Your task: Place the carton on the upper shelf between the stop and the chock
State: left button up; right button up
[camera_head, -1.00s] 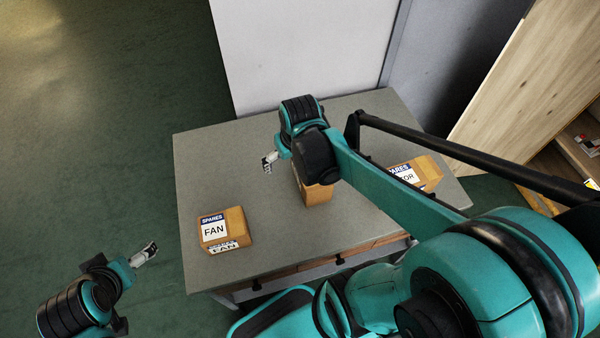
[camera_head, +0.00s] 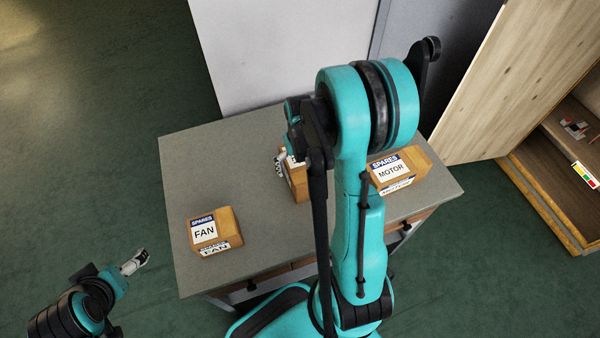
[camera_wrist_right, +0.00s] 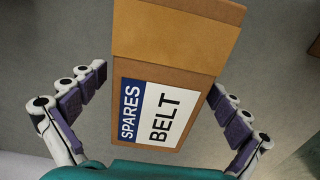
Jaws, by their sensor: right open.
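Three cartons stand on the grey table. They are the FAN carton (camera_head: 228,218) at front left, the MOTOR carton (camera_head: 415,160) at right and a carton (camera_head: 299,184) in the middle, partly behind my right arm. In the right wrist view a BELT carton (camera_wrist_right: 180,62) sits between the fingers of my right gripper (camera_wrist_right: 157,82). The fingers are open, with gaps on both sides of the carton. In the head view this gripper (camera_head: 283,160) is at the middle carton, mostly hidden by my arm. My left gripper (camera_head: 136,262) is beyond the table's left edge; its jaws are too small to judge.
An open wooden cabinet (camera_head: 543,192) stands at right, its door (camera_head: 510,80) swung out. Small items and a coloured label (camera_head: 585,175) show inside; I cannot identify a stop or chock. The table (camera_head: 190,160) is bare around the FAN carton. A pale panel (camera_head: 280,50) stands behind.

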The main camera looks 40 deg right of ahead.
notch_tip(320, 180, down, 2)
jog(key=shift+f, duration=0.1)
jog(key=shift+r, duration=0.2)
jog(key=c, duration=2)
jog(key=shift+r, duration=0.15)
jog(key=shift+r, duration=0.6)
notch_tip(320, 180, up, 3)
jog(key=shift+p, duration=0.9)
jog(key=s+d+r+p, duration=0.1)
jog(key=s+d+r, duration=0.2)
jog(key=d, duration=0.2)
jog(key=s+d+r+p, duration=0.2)
jog(key=d+r, duration=0.2)
jog(key=d, duration=0.2)
jog(key=w+a+f+n+b, duration=0.1)
jog(key=w+a+f, duration=0.1)
jog(key=a, duration=0.7)
jog(key=w+a+f+n+b, duration=0.1)
jog(key=w+a+f+b, duration=0.1)
jog(key=w+a, duration=0.3)
jog(key=w+a+f+n+b, duration=0.1)
jog(key=w+a+f+b, duration=0.1)
jog(key=a, duration=1.2)
jog(key=shift+w+f+n, duration=0.3)
jog(key=shift+w+f, duration=0.6)
jog(key=shift+f, duration=0.2)
